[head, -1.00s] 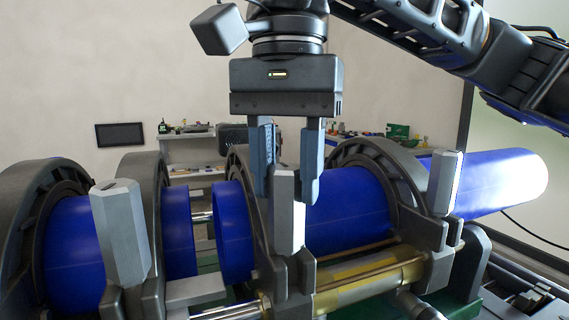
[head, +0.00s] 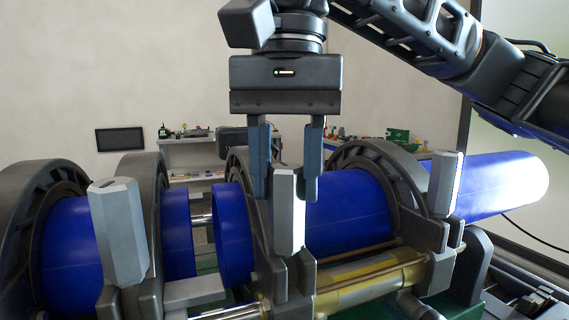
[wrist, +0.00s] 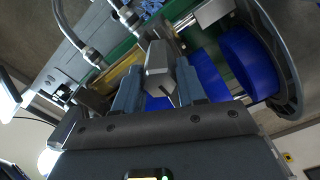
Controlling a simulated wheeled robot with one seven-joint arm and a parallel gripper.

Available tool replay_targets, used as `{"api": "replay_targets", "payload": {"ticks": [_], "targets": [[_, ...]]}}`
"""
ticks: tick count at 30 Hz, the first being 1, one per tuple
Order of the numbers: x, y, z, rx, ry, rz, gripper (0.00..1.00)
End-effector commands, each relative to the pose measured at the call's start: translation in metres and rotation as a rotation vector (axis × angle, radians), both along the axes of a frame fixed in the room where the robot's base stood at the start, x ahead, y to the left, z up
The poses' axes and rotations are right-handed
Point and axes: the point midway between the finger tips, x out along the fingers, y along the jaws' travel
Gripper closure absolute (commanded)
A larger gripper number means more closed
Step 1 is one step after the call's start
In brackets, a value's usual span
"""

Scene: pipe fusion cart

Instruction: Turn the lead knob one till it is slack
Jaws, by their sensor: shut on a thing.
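Three tall grey faceted knobs stand along the front of the clamp rings: a left one (head: 118,235), a middle one (head: 289,215) and a right one (head: 446,185). I cannot tell from labels which is lead knob one. My gripper (head: 287,190) points down and is shut on the middle knob, one finger on each side of its upper part. The wrist view also shows this knob (wrist: 159,65) between the two blue-grey fingers (wrist: 160,85). The knob stands upright on its clamp.
Dark clamp rings (head: 365,160) hold blue pipes (head: 345,210), with a gap between two pipe ends left of the gripper. A brass cylinder (head: 370,280) lies low in front. A shelf with small items (head: 190,160) stands behind.

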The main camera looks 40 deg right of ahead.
Motion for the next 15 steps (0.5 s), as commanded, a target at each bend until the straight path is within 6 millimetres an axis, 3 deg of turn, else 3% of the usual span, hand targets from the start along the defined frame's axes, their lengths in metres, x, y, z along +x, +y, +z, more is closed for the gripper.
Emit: {"api": "replay_targets", "payload": {"ticks": [15], "targets": [[0.0008,0.0008,-0.0004,0.003,-0.003,0.107,0.91]]}}
